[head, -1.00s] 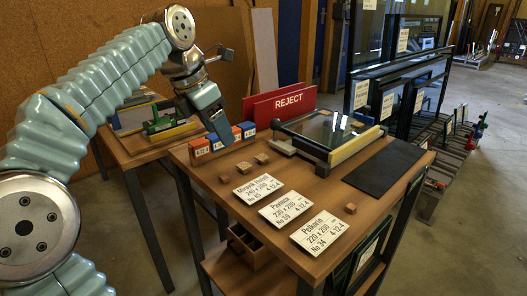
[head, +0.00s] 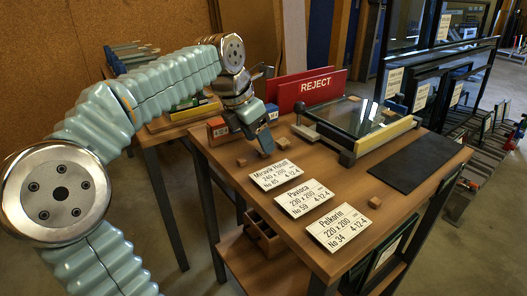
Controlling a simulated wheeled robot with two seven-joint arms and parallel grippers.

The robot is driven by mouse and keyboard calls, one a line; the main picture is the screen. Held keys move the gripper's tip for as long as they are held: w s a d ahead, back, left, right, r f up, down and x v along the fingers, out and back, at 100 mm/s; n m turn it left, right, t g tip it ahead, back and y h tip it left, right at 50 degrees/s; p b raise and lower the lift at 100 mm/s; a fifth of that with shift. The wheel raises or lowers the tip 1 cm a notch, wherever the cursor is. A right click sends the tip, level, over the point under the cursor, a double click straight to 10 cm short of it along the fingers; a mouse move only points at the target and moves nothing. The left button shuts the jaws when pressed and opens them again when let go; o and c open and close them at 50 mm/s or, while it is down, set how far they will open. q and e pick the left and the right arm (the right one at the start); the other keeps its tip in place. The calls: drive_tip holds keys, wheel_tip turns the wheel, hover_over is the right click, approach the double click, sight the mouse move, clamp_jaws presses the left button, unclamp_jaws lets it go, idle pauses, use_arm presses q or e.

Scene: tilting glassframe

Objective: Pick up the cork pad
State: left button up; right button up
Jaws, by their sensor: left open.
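The cork pads are small brown blocks on the wooden bench. One cork pad (head: 242,162) lies at the left, behind the label cards. Another small brown block (head: 375,201) lies apart, right of the cards. My left gripper (head: 265,141) is open and points down above the bench, just right of and behind the left pad. It covers part of the row where other small blocks lie, so I cannot tell their exact places. I see nothing held in its jaws. My right gripper is out of view.
Three white label cards (head: 305,197) lie in front. A glass frame (head: 360,130) stands behind, beside a black mat (head: 415,163).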

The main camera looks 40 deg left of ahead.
use_arm(q)
drive_tip(key=shift+x, duration=0.8)
drive_tip(key=c, duration=1.1)
clamp_jaws()
